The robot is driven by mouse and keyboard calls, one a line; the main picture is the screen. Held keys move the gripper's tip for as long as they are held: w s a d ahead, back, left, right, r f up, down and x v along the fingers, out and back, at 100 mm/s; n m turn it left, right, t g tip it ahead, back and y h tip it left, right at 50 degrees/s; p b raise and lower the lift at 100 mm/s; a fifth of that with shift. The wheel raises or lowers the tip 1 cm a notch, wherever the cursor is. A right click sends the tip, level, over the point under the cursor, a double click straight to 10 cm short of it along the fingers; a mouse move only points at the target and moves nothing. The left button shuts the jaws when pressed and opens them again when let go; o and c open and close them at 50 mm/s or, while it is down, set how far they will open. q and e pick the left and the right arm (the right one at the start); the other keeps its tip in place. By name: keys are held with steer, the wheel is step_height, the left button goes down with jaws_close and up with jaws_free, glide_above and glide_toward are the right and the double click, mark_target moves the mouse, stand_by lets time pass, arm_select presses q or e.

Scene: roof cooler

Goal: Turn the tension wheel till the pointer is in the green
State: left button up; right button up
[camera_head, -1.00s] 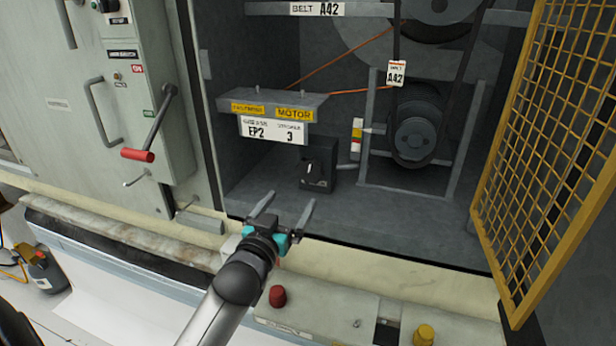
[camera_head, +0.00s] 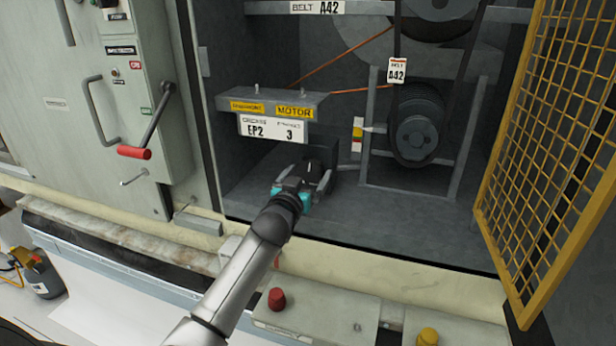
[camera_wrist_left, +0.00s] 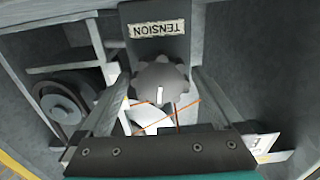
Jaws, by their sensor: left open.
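The tension wheel (camera_wrist_left: 160,82) is a dark, lobed knob with a white mark, below a TENSION label (camera_wrist_left: 160,29) in the left wrist view. It sits between my left gripper's two fingers, which are open with a gap on each side. In the head view, my left gripper (camera_head: 303,180) is inside the cabinet at the dark tension box (camera_head: 322,154) and hides the wheel. The small coloured gauge strip (camera_head: 357,134) stands right of the box. Its pointer is too small to read against the colours. My right gripper is not in view.
The motor shelf (camera_head: 270,102) overhangs my left gripper. A belt pulley (camera_head: 417,128) stands to the right in its frame. The yellow mesh door (camera_head: 545,150) is open at the right. A red-handled lever (camera_head: 135,153) is on the left panel.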

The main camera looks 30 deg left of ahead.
arm_select(q)
steer(key=shift+w, duration=0.1)
steer(key=c, duration=1.3)
steer(key=shift+o, duration=0.2)
steer(key=shift+m, duration=0.4)
